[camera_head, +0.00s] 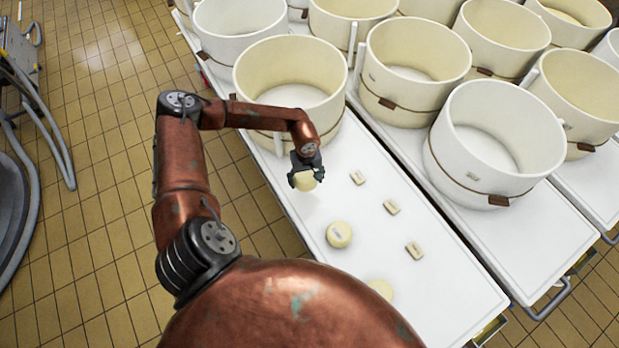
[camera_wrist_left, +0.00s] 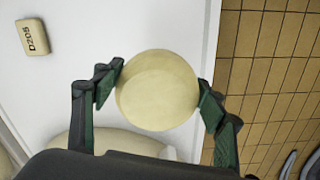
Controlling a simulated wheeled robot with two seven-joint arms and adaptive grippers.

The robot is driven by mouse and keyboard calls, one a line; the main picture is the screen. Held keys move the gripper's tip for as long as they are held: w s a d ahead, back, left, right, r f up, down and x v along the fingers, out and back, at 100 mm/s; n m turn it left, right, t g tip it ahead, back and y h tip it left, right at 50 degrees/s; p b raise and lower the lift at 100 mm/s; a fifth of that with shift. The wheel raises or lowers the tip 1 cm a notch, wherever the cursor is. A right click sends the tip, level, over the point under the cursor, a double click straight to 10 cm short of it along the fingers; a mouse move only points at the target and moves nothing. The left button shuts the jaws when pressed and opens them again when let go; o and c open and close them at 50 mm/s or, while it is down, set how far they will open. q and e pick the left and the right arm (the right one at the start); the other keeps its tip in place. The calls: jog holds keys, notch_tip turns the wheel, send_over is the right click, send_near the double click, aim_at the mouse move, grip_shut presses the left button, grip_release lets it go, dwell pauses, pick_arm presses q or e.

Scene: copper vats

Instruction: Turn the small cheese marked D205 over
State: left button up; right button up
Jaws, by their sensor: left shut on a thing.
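My left gripper (camera_head: 305,172) is shut on a small round pale-yellow cheese (camera_head: 307,183) near the left edge of the white table (camera_head: 330,205). In the left wrist view the cheese (camera_wrist_left: 157,90) sits between the two fingers, with a round face and part of its side showing. No mark shows on the part of it I can see. A small tag block (camera_wrist_left: 32,37) reading D205 lies on the table beside it. In the head view the nearest tag block (camera_head: 357,177) is just right of the held cheese; its lettering is too small to read. My right gripper is out of view.
Another small cheese (camera_head: 340,234) with a dark mark lies nearer me. A third (camera_head: 381,289) is partly hidden by my body. Two more tag blocks (camera_head: 391,207) (camera_head: 414,250) lie to the right. Large round vats (camera_head: 290,75) stand behind and right. The table between the blocks is clear.

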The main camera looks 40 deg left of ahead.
pick_arm(q)
jog(key=shift+f+b, duration=1.65)
jog(key=shift+f, duration=1.35)
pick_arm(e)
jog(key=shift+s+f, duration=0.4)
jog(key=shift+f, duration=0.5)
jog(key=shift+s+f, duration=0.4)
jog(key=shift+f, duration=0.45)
pick_arm(q)
jog(key=shift+f+b, duration=0.3)
jog(key=shift+f, duration=0.2)
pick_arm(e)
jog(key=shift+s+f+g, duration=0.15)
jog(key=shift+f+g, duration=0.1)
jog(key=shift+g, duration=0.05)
pick_arm(q)
jog(key=o, duration=1.7)
jog(key=shift+o, duration=0.2)
jog(key=shift+r, duration=0.1)
notch_tip(320, 180, up, 12)
jog(key=shift+f, duration=0.1)
